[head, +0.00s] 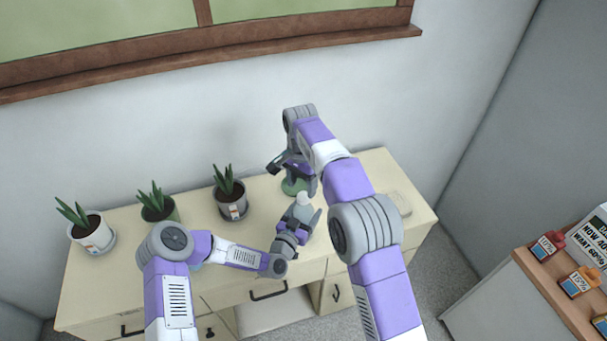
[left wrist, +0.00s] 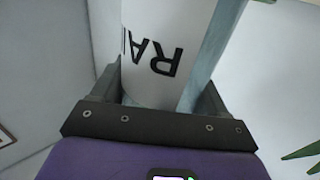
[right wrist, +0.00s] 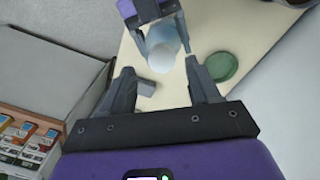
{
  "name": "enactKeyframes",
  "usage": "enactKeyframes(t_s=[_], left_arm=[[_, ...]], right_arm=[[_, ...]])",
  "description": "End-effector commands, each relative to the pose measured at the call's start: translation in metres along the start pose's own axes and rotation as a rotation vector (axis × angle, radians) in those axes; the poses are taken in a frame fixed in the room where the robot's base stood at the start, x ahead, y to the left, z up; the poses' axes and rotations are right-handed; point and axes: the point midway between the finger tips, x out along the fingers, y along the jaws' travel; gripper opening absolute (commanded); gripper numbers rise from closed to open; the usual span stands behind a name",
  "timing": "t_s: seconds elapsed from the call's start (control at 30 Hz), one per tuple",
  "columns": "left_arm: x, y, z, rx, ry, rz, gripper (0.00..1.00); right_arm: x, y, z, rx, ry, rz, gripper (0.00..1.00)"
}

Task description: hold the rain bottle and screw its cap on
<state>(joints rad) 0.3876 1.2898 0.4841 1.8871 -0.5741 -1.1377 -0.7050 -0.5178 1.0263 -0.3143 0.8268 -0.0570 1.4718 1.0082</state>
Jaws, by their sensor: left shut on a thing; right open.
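The rain bottle (left wrist: 150,55) is white with black letters in the left wrist view, where it stands between the fingers of my left gripper. My left gripper (head: 299,216) is shut on it over the table. In the right wrist view the bottle's pale round top (right wrist: 165,55) faces the camera, with the left gripper (right wrist: 152,16) around it. My right gripper (head: 290,170) is open and empty above and behind the bottle; its fingers point toward the bottle top in its wrist view. I cannot tell whether the pale round top is the cap.
The cream table (head: 260,200) bears three potted plants (head: 230,198) to the left. A green round dish (right wrist: 223,66) lies on it near the bottle. A pale flat object (head: 398,203) is at the right end. A wall and window stand behind; a shelf with boxes (head: 578,282) is at right.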

Motion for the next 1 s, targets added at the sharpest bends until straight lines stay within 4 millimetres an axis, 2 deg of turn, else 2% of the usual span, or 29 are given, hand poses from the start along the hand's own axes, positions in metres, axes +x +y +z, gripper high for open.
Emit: enactKeyframes(t_s=[1.0], left_arm=[[0.0, 0.0, -0.001, 0.0, 0.001, 0.0, 0.0]], right_arm=[[-0.015, 0.001, -0.001, -2.062, 0.014, 0.002, 0.61]])
